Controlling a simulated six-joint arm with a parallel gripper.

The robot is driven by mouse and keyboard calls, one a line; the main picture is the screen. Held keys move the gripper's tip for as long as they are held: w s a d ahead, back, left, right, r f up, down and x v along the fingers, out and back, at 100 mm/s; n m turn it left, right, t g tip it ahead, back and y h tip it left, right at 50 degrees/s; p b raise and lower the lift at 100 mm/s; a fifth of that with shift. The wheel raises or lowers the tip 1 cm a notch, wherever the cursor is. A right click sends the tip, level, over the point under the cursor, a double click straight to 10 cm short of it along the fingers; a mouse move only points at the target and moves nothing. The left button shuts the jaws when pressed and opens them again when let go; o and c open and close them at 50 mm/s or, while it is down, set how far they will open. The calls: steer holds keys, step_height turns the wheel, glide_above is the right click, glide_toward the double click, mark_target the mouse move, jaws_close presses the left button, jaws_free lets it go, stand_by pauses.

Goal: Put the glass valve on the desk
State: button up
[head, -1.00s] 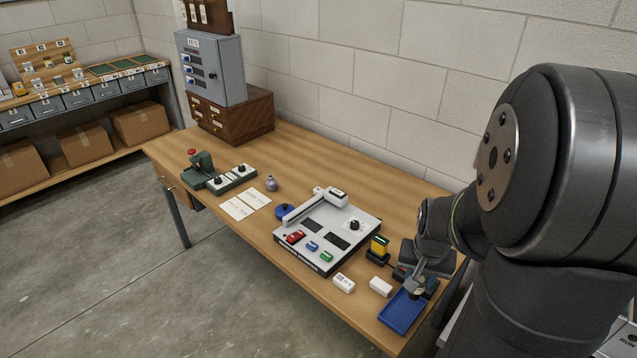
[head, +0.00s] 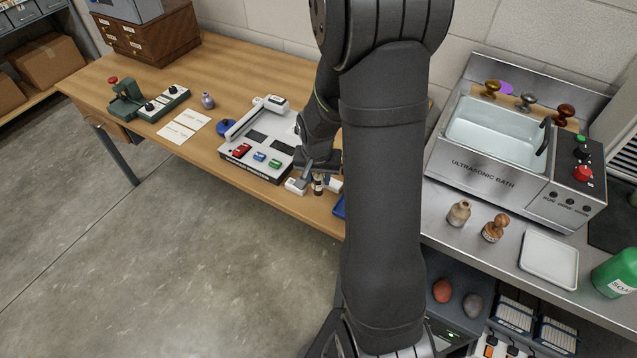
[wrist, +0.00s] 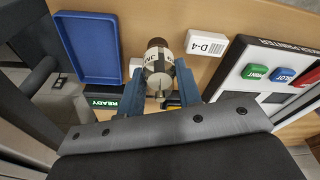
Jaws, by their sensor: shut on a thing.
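The glass valve (wrist: 157,65) has a brown end, a pale printed band and a silvery glass body with a small tip. My gripper (wrist: 160,92) is shut on it, one blue fingertip on each side, in the wrist view. In the head view the valve (head: 318,186) shows small under my gripper (head: 317,172), near the front edge of the wooden desk (head: 215,82). The brown end points away from my wrist. I cannot tell whether the valve touches the desk or is just above it.
A white D-4 block (wrist: 207,43) lies right of the valve, another white block (wrist: 136,66) close behind it. A blue tray (wrist: 85,48) and READY display (wrist: 103,102) are left, the label printer (wrist: 265,75) right. An ultrasonic bath (head: 495,135) stands on the steel counter.

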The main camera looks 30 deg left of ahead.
mark_target(319, 184)
steer(key=shift+f, duration=1.55)
steer(key=shift+f, duration=0.15)
steer(key=o, duration=1)
steer(key=r, duration=0.4)
steer(key=s+r, duration=0.1)
steer(key=r, duration=0.7)
steer(key=shift+s+d+r, duration=0.15)
steer(key=shift+s+d, duration=0.2)
steer(key=shift+d, duration=0.05)
steer(key=f, duration=0.4)
steer(key=w+f, duration=0.1)
steer(key=f, duration=0.7)
steer(key=shift+w+a+f, duration=0.15)
steer(key=shift+w+a, duration=0.2)
